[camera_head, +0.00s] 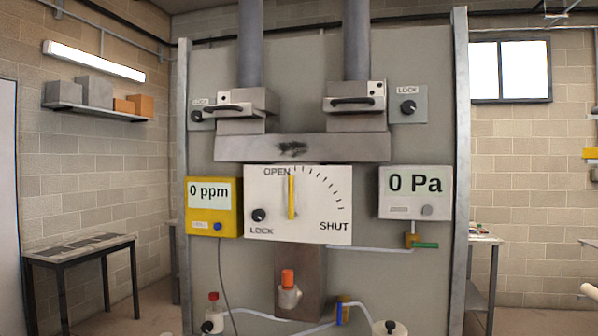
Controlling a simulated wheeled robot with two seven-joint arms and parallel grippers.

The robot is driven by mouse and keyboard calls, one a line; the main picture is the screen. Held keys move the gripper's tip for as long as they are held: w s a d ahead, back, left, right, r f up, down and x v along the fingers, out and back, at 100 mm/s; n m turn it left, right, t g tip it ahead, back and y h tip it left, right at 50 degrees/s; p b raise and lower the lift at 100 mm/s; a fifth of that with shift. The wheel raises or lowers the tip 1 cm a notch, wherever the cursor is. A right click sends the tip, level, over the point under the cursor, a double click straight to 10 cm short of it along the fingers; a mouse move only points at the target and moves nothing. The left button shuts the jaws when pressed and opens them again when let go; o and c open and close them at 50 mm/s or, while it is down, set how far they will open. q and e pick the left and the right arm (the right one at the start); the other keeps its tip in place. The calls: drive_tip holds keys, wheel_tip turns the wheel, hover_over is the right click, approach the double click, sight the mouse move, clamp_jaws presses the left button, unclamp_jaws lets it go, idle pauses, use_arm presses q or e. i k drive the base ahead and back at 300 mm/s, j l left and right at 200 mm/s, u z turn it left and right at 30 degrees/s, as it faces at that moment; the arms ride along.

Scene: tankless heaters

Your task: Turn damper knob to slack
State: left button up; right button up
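A white damper plate (320,215) is fixed to the middle of the grey panel. It reads OPEN at the top, SHUT at the lower right and LOCK at the lower left, with an arc of tick marks between OPEN and SHUT. A yellow pointer handle (291,197) on it stands upright, pointing at OPEN. A black lock knob (259,215) sits at the plate's lower left. No word "slack" is readable. Neither of my grippers can be made out.
A yellow meter (213,207) reads 0 ppm on the left; a grey gauge (414,192) reads 0 Pa on the right. Two handled boxes with LOCK knobs sit above. A bottle (213,315), orange-capped valve (288,290) and hoses are below. A table (82,248) stands left.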

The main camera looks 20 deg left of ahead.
sight(258, 216)
drive_tip(key=i+j, duration=0.1)
drive_tip(key=j, duration=0.25)
drive_tip(key=i+j, duration=0.1)
drive_tip(key=j, duration=0.3)
drive_tip(key=i+j, duration=0.1)
drive_tip(key=j, duration=0.6)
drive_tip(key=i+z, duration=0.05)
